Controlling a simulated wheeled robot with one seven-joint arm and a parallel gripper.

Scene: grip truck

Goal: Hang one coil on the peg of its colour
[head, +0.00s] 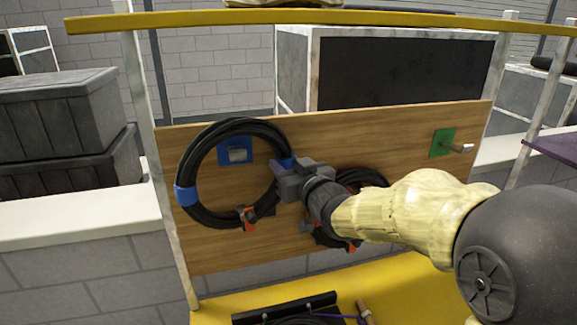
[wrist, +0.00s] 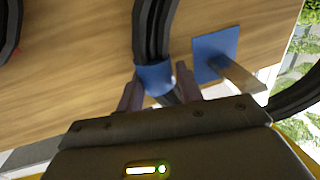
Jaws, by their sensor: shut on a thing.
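A black coil with blue bands (head: 186,196) is upright in front of the wooden board. My gripper (head: 288,172) is shut on the right side of its ring, and the wrist view shows the fingers (wrist: 160,87) around its blue band (wrist: 155,78). The blue plate (head: 233,143) with its peg (head: 237,155) shows inside the ring. The wrist view shows the peg (wrist: 235,72) just right of the gripped band; I cannot tell whether it passes through the ring. A green plate (head: 440,142) with a bare peg (head: 458,147) is at the board's right.
Another black coil (head: 362,178) is at the board's middle, partly hidden by my arm; its support is hidden. It also shows at the wrist view's left edge (wrist: 10,30). A yellow shelf (head: 215,305) with dark items lies below. A yellow rail (head: 300,16) runs above.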

